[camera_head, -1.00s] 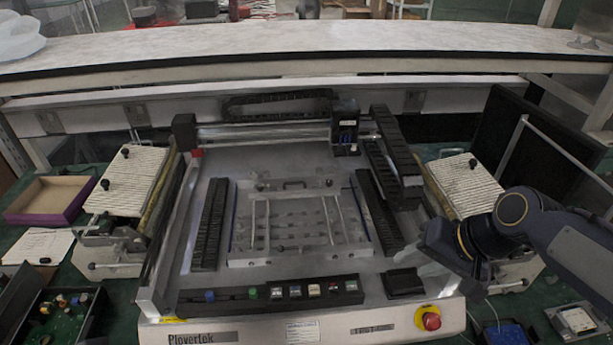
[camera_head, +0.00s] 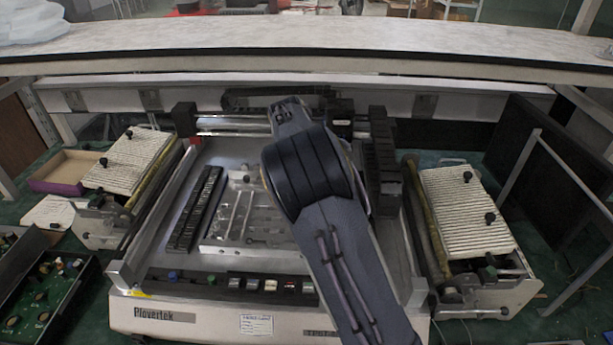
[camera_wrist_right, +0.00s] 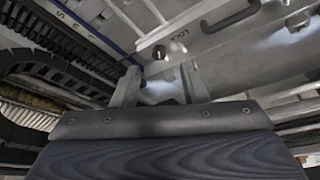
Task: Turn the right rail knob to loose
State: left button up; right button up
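The right wrist view shows a small knob (camera_wrist_right: 160,52) with a pale face and a dark side, beside a partly readable label beginning "LO". It sits on the grey metal plate of the machine. My right gripper (camera_wrist_right: 160,86) has its two fingers spread apart, one on each side of an empty gap. The knob appears just beyond the fingertips, roughly in line with the gap; I cannot tell the height between them. In the head view my right arm covers the right part of the fixture (camera_head: 225,230), hiding this knob and the fingers. My left gripper is not in view.
A black handle (camera_wrist_right: 230,16) and a dark knob (camera_wrist_right: 297,20) stand nearby on the plate. A black cable chain (camera_wrist_right: 45,65) runs close on the left. In the head view, a gantry (camera_head: 225,123) crosses behind the arm, and a ribbed feeder (camera_head: 465,210) stands right.

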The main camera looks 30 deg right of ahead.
jog(key=shift+p+x, duration=0.35)
jog(key=shift+x, duration=2.4)
grip_shut()
